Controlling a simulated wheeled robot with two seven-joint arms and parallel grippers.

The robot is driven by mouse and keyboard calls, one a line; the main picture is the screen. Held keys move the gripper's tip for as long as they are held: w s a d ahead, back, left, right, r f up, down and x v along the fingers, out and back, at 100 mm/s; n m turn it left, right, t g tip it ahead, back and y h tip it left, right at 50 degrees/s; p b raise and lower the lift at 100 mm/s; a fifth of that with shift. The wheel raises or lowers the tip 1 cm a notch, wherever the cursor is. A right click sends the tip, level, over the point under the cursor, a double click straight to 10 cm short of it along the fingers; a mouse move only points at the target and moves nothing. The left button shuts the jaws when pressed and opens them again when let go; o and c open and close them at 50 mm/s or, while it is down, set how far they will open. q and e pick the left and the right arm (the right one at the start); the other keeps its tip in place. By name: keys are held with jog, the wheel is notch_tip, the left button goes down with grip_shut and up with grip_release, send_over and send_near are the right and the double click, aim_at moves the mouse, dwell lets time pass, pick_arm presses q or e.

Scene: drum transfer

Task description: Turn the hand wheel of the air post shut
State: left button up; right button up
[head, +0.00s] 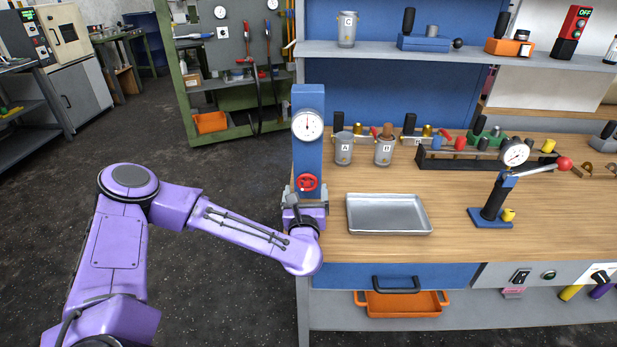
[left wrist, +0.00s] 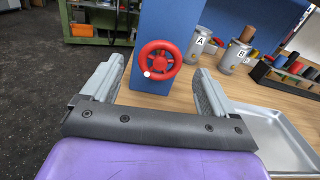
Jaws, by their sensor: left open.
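The air post (head: 307,135) is a blue upright at the left end of the bench, with a round white gauge (head: 308,125) near its top. Its red hand wheel (head: 307,183) faces me low on the post. In the left wrist view the wheel (left wrist: 159,60) shows a white knob at its lower left. My left gripper (head: 305,197) is just below and in front of the wheel in the head view. In the left wrist view its two fingers (left wrist: 155,80) are spread wide, with the wheel beyond and between them, apparently untouched. My right gripper is not in view.
A metal tray (head: 388,214) lies right of the post. Canisters A (head: 344,150) and B (head: 384,152) stand behind it. A second gauge on a stand (head: 493,195) with a red-knobbed lever is further right. The floor left of the bench is clear.

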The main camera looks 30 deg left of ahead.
aim_at(307, 184)
pick_arm(q)
jog(key=x, duration=0.5)
jog(key=shift+d+f+p, duration=0.15)
jog(key=shift+p, duration=0.2)
jog(key=shift+w+a, duration=0.2)
jog(key=shift+w, duration=0.05)
jog(key=c, duration=1)
